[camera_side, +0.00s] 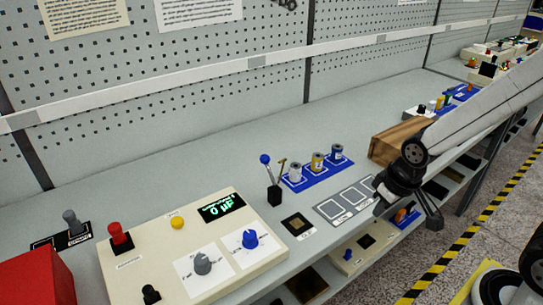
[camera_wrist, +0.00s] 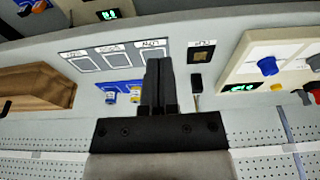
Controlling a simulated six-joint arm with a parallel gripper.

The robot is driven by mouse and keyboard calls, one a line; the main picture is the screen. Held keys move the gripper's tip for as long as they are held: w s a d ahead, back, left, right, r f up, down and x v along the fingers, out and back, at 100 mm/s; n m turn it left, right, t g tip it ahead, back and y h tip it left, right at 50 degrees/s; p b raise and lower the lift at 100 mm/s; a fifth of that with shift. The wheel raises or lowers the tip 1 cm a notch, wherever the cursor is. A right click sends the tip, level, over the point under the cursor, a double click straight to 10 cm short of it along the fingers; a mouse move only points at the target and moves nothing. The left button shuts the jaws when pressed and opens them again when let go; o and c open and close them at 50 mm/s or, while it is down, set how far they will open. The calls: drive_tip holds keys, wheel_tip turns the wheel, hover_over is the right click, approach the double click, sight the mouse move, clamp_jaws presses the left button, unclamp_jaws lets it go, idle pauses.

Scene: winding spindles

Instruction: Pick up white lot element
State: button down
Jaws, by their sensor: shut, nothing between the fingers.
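The white spool (camera_side: 295,172) stands upright at the left end of a blue tray (camera_side: 309,182), beside a yellow spool (camera_side: 318,162) and a blue spool (camera_side: 336,153). In the wrist view the blue spool (camera_wrist: 110,97) and yellow spool (camera_wrist: 135,95) show left of the fingers; I cannot make out the white one there, and the fingers may hide it. My gripper (camera_side: 380,207) is right of the tray, near the table's front edge, apart from the spools. In the wrist view its fingers (camera_wrist: 158,72) are together and empty.
A panel with several outlined squares (camera_side: 345,203) lies in front of the tray. A dark square pad (camera_side: 298,225) and a blue-knobbed lever (camera_side: 269,180) are to its left. A cream control box (camera_side: 190,250) stands further left, a wooden block (camera_side: 398,140) to the right.

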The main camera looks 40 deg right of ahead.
idle(0.4)
drive_tip(key=shift+c, duration=0.3)
unclamp_jaws()
drive_tip(key=shift+w, duration=0.1)
